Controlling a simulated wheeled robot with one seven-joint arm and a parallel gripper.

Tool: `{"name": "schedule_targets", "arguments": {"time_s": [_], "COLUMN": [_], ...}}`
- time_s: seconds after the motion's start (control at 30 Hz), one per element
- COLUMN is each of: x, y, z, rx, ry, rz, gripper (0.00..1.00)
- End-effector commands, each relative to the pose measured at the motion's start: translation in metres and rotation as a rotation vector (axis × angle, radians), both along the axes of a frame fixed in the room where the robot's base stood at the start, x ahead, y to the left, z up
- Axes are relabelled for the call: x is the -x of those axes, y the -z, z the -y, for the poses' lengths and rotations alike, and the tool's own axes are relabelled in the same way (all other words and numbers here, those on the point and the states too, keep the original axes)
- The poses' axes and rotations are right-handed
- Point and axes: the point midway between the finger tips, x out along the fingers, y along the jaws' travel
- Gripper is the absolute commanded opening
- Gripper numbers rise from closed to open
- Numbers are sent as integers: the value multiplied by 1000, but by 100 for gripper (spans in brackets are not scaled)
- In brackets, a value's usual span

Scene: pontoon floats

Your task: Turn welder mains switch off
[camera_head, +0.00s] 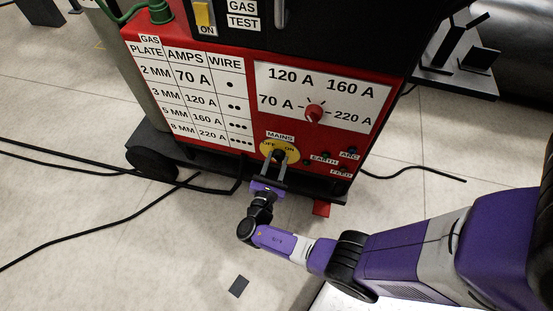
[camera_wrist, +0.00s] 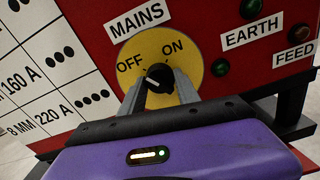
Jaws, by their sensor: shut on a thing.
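The welder (camera_head: 240,120) is a red and black machine on a dark wheeled base. Its mains switch is a black knob (camera_wrist: 158,76) on a yellow round plate (camera_wrist: 192,52) with OFF at the upper left and ON at the upper right, under the MAINS label. My gripper (camera_wrist: 160,84) is at the knob with its two grey fingers shut on either side of it. In the head view my gripper (camera_head: 277,163) meets the switch at the low front of the welder. The knob's pointer is partly hidden, and I cannot tell surely which mark it faces.
A red amps knob (camera_head: 314,112) is above right of the switch. Lamps labelled EARTH (camera_wrist: 250,38) and FEED (camera_wrist: 298,54) are to the right. A yellow gas test switch (camera_head: 204,17) is at the top. Black cables (camera_head: 100,228) lie on the floor. Open floor is in front.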

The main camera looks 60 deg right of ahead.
Motion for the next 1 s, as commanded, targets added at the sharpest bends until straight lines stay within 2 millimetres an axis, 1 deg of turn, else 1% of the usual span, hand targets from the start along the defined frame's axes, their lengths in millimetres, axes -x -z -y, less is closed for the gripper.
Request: {"name": "schedule_targets", "arguments": {"time_s": [0.2,0.37,0.9,0.93,1.0], "x": [0,0,1,1,0], "y": [0,1,2,2,1], "z": [-1,-1,-1,-1,-1], "rx": [37,52,59,59,59], "ry": [-2,-2,-2,-2,-2], "rz": [-106,-148,-170,-170,-169], "gripper": [0,0,0,42,56]}}
